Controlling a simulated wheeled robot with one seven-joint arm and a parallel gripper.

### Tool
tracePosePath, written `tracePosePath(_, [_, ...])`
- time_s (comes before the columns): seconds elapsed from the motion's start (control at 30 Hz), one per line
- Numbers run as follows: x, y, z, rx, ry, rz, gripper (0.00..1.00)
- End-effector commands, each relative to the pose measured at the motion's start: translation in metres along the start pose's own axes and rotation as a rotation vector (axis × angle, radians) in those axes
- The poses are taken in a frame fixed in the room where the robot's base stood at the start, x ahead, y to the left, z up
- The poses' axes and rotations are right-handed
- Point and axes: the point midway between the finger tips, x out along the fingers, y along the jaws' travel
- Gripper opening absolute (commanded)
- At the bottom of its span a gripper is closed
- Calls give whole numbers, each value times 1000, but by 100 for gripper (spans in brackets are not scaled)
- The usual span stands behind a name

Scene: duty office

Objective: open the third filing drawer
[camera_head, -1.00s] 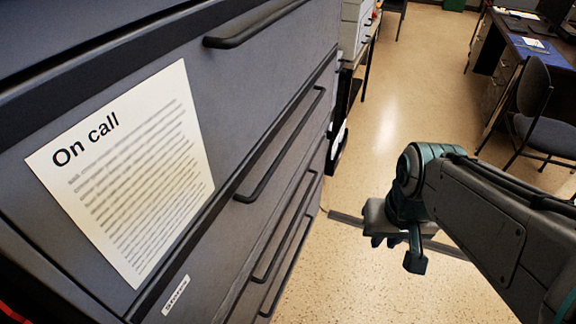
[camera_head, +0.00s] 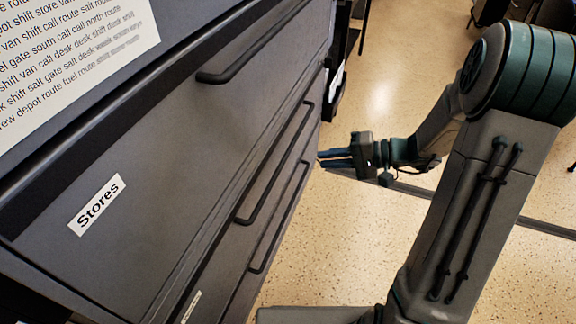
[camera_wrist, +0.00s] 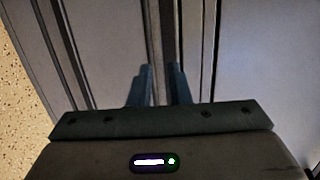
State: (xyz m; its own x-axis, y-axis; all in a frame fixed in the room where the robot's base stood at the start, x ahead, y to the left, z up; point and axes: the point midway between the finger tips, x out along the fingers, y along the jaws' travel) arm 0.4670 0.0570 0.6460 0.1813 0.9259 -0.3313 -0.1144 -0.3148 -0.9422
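The grey filing cabinet fills the left of the head view. A drawer labelled "Stores" (camera_head: 97,205) has a dark bar handle (camera_head: 250,45) and looks shut. Two lower handles, a middle one (camera_head: 275,165) and a bottom one (camera_head: 280,217), show below it.
Another small label (camera_head: 192,305) shows lower down. Speckled floor (camera_head: 330,240) is open in front of the cabinet. A dark rack (camera_head: 338,75) stands just beyond it.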

Motion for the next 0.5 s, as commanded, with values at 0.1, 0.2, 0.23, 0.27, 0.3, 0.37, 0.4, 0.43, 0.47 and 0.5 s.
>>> tracePosePath(0.1, [2, 32, -27, -1, 84, -91, 17])
tracePosePath(0.2, [0, 40, -38, -6, 128, -131, 17])
tracePosePath(0.23, [0, 41, -41, -8, 136, -137, 17])
tracePosePath(0.27, [0, 41, -42, -10, 142, -142, 17])
tracePosePath(0.3, [2, 41, -44, -12, 145, -146, 17])
tracePosePath(0.37, [7, 40, -45, -13, 147, -148, 17])
tracePosePath(0.4, [12, 40, -45, -13, 146, -149, 17])
tracePosePath(0.43, [16, 39, -46, -14, 144, -148, 17])
tracePosePath(0.47, [22, 38, -46, -14, 143, -147, 17])
tracePosePath(0.5, [29, 38, -47, -13, 143, -147, 17])
